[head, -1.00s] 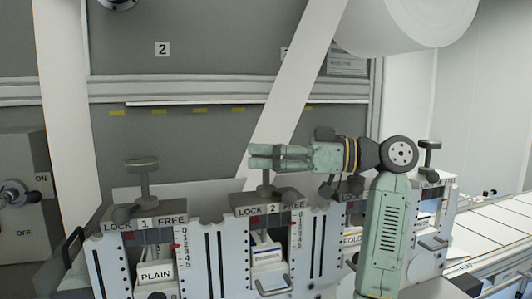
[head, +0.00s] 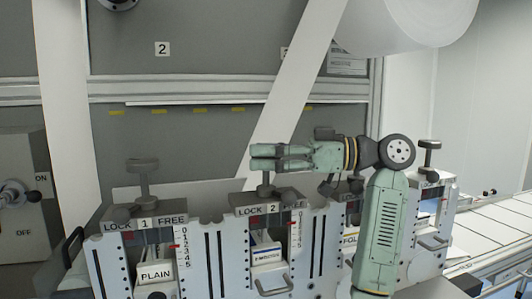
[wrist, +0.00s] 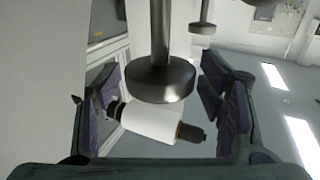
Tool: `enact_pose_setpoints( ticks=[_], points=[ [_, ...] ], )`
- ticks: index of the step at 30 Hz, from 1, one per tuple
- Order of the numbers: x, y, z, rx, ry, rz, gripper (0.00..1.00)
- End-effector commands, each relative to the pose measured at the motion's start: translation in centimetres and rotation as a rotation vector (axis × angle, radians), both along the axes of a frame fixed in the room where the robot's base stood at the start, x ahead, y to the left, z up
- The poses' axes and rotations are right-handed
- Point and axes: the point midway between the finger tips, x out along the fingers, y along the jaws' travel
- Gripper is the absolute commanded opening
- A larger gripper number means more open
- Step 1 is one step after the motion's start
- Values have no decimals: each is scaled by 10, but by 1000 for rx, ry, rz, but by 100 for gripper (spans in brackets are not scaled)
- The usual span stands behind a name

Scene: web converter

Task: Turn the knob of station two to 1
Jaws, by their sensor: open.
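Station two (head: 258,210) is the middle white unit, its top plate marked LOCK 2 FREE. Its grey knob (head: 264,188) stands upright on a stem, with its top partly hidden by my fingers. A small red pointer (head: 291,224) sits near the top of its number scale; the exact reading is too small to tell. My gripper (head: 265,157) lies level at the knob's top, pointing left, open. In the wrist view, a dark round knob on a post (wrist: 162,82) shows between my spread fingers (wrist: 165,105), apart from both. I cannot tell how deep it lies between them.
Station one (head: 145,225), with its own upright knob (head: 142,172), stands to the left. More stations, one with a knob (head: 429,150), stand at the right. A slanting white web (head: 295,90) passes close behind my gripper. A white roll (head: 405,20) hangs above.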

Motion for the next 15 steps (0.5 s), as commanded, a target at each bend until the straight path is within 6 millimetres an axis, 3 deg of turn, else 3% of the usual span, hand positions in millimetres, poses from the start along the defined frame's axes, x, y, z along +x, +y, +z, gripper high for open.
enact_pose_setpoints(
  ticks=[9,15],
  points=[
    [0,0,4,0,-1,0,64],
    [-1,1,34,-1,-4,1,64]
  ],
)
